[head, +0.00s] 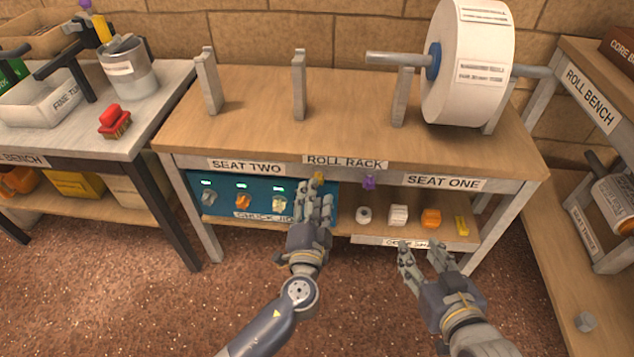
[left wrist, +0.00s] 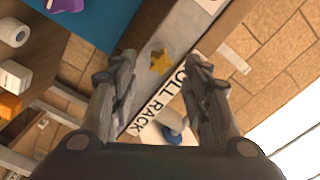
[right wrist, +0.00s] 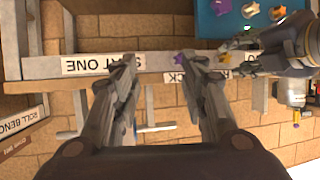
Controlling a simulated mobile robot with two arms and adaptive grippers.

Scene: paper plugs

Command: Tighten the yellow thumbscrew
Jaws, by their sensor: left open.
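The yellow thumbscrew (head: 318,177) sits on the front rail of the roll rack, just below the ROLL RACK label. In the left wrist view it is a yellow star-shaped knob (left wrist: 160,62) between my left fingertips, with a gap on both sides. My left gripper (head: 318,203) is open at the rail, and its fingers reach up close to the knob. My right gripper (head: 425,250) is open and empty in front of the SEAT ONE shelf. In the right wrist view, a small part of the yellow knob (right wrist: 225,57) shows beside my left fingers.
A purple thumbscrew (head: 369,182) is on the same rail, to the right. Below are a blue panel (head: 222,208) with several knobs and a shelf (head: 375,230) with small parts. A large white roll (head: 470,65) hangs above the rack. The floor in front is clear.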

